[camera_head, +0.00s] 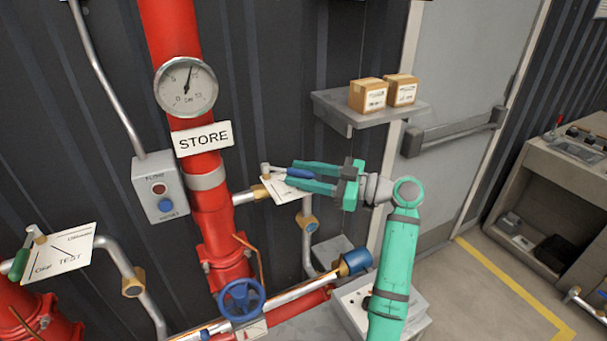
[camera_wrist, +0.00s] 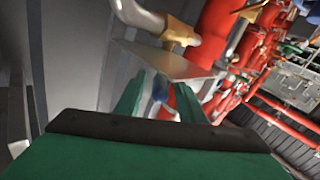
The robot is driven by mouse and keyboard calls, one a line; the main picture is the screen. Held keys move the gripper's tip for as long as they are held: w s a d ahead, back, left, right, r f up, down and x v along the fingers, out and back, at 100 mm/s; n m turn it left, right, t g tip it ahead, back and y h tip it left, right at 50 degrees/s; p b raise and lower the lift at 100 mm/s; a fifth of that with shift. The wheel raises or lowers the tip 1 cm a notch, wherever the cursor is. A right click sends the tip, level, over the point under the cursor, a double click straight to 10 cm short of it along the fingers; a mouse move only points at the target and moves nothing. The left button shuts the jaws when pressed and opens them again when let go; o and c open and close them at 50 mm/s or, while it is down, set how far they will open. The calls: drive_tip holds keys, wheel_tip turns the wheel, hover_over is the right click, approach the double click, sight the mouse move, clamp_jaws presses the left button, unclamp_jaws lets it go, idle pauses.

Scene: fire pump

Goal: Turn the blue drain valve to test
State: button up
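The drain valve's blue lever handle (camera_head: 301,173) sits in front of a white plate (camera_head: 281,190), on a brass and silver pipe right of the red riser. The plate's lettering is mostly hidden by my gripper. My gripper (camera_head: 294,174) reaches in from the right, its two green fingers above and below the blue handle. The fingers look apart, with the handle between them; contact cannot be told. In the wrist view my gripper (camera_wrist: 161,84) has its fingers spread, with a bit of blue (camera_wrist: 160,88) between them and the plate (camera_wrist: 165,62) beyond.
A red riser (camera_head: 210,210) carries a gauge (camera_head: 186,87) and a STORE sign (camera_head: 204,139). A blue handwheel (camera_head: 241,298) is below. A shelf (camera_head: 365,113) with two boxes hangs above my gripper.

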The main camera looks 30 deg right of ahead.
drive_tip(key=shift+s, duration=0.1)
drive_tip(key=v, duration=1)
drive_tip(key=shift+s+d, duration=0.25)
